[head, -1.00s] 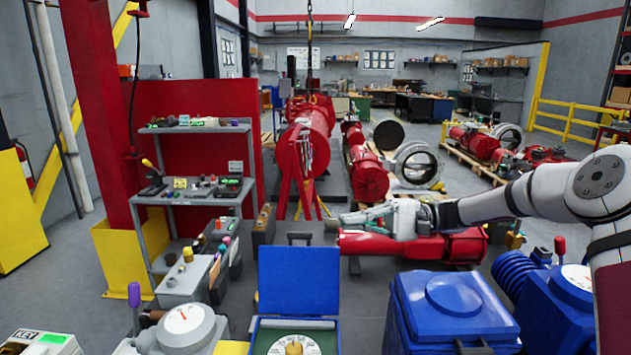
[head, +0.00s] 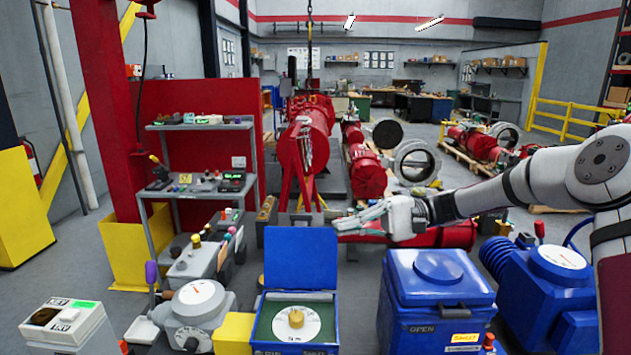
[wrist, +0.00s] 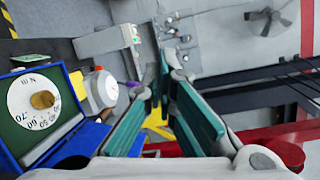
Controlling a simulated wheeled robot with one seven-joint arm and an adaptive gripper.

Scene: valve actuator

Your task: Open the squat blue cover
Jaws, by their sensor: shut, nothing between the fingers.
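A squat blue box with a closed, raised-centre cover (head: 438,268) stands at the lower right in the head view. Its front carries the word OPEN and a yellow label. My gripper (head: 352,222) is shut and empty, above and to the left of this cover and apart from it. In the wrist view its teal fingers (wrist: 163,68) come together at the tips. I cannot make out the closed cover in the wrist view.
A blue box with its lid (head: 300,257) raised and a dial (head: 296,321) inside stands left of the closed one. A blue gauge unit (head: 545,285) stands close on its right. A grey gauge (head: 196,305) and a KEY/TRY box (head: 68,325) are at left.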

